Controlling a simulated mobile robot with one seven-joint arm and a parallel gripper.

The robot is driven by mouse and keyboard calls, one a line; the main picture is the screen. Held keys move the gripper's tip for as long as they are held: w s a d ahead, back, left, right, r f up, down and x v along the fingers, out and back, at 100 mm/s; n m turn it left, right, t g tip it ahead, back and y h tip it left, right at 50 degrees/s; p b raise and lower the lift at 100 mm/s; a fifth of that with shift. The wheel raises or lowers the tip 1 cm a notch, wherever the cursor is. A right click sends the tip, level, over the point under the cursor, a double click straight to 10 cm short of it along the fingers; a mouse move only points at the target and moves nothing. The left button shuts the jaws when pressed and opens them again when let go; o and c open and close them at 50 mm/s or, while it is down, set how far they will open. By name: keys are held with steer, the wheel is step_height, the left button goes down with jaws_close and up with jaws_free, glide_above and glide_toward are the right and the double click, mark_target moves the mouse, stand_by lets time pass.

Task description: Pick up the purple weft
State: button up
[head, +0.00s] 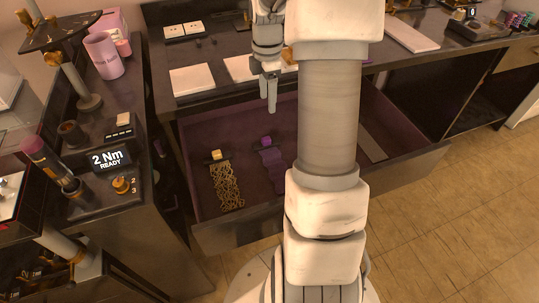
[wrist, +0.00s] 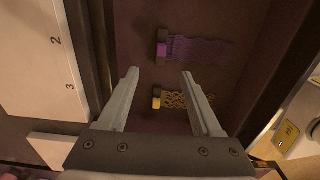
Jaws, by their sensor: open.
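The purple weft (head: 275,163) lies flat in the open drawer, with a bright purple block on a dark clip at its far end. Part of it is hidden behind my arm. It also shows in the wrist view (wrist: 200,51), beyond and to the right of the fingertips. My gripper (head: 270,104) hangs over the back of the drawer, above the weft and apart from it.
A gold wavy weft (head: 227,186) lies left of the purple one in the same drawer (head: 245,237). The drawer walls and the counter edge above enclose the space. White panels (head: 192,79) lie on the counter. A side bench with a "2 Nm" display (head: 108,159) stands at left.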

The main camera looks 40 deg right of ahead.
steer(key=b, duration=0.3)
glide_toward(267, 138)
step_height(267, 138, down, 5)
steer(key=shift+d+f, duration=0.1)
step_height(267, 138, down, 5)
steer(key=b, duration=0.2)
steer(key=shift+s+b, duration=0.1)
steer(key=shift+b, duration=0.2)
steer(key=shift+c, duration=0.3)
jaws_close()
